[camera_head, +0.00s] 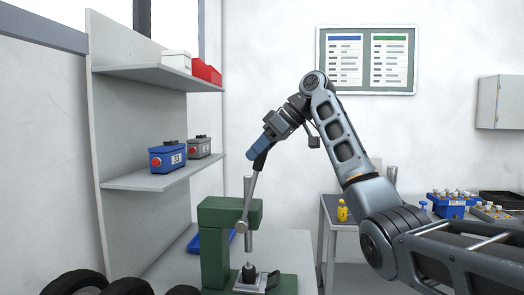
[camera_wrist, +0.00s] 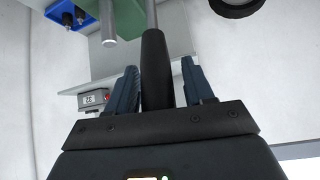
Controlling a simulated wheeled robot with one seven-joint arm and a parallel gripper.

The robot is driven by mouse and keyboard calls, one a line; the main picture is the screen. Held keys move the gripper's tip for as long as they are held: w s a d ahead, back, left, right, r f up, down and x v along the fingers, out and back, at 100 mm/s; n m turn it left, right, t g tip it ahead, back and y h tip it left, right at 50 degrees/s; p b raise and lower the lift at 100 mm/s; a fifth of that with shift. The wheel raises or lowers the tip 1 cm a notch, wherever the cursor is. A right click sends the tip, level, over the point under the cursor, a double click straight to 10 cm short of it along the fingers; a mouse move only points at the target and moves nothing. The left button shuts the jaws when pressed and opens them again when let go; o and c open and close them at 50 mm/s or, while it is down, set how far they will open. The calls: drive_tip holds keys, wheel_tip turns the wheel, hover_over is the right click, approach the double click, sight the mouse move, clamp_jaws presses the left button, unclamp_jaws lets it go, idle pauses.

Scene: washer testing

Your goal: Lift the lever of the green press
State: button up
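The green press (camera_head: 215,245) stands on the table at the lower middle of the head view. Its lever (camera_head: 250,200) slants up and to the right from the pivot beside the upright ram. In the wrist view the lever's black handle (camera_wrist: 155,65) runs between the two fingers of my gripper (camera_wrist: 160,80), and part of the green press (camera_wrist: 128,14) shows at the top. The fingers stand apart with the handle between them, a gap showing at least on the right side. My gripper (camera_head: 260,148) is at the lever's upper end in the head view.
A grey shelf (camera_head: 150,180) at the left carries a blue box (camera_head: 167,158) and a grey box (camera_head: 199,147). A blue tray (camera_head: 208,240) lies behind the press. A side table at the right holds a yellow bottle (camera_head: 342,211) and a blue rack (camera_head: 450,208).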

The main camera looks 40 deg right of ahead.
drive_tip(key=shift+o, duration=0.4)
drive_tip(key=shift+d, duration=0.1)
drive_tip(key=shift+s, duration=0.15)
drive_tip(key=b+v, duration=0.1)
drive_tip(key=v, duration=0.6)
drive_tip(key=shift+s+r, duration=0.15)
drive_tip(key=shift+r, duration=0.15)
